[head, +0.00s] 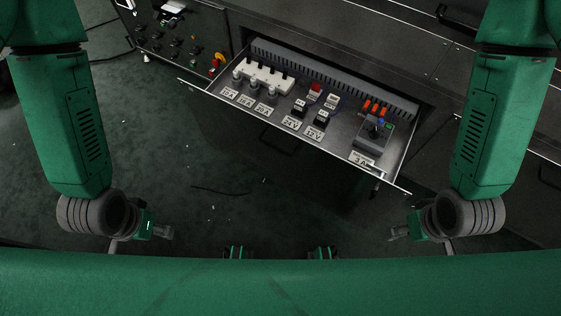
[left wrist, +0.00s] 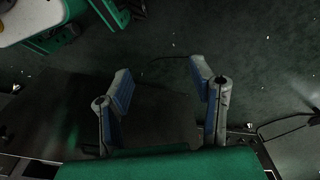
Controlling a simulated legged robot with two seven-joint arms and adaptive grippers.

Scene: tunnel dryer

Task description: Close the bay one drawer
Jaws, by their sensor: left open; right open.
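The drawer (head: 340,148) stands pulled out of the dark cabinet in the head view, with its front edge toward me. Inside it are labelled electrical parts: a white block at left, small switches in the middle and a grey unit at right. My left gripper (head: 168,233) is at the lower left, apart from the drawer and in front of it. In the left wrist view its two blue-padded fingers (left wrist: 160,82) are spread with nothing between them. My right gripper (head: 392,234) is at the lower right, below the drawer's right corner, open and apart from it.
A control panel (head: 180,42) with knobs and a yellow-red switch is left of the drawer. The cabinet face (head: 350,40) runs behind it. The dark green floor (head: 215,175) below is mostly clear, with a thin cable and small scraps.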

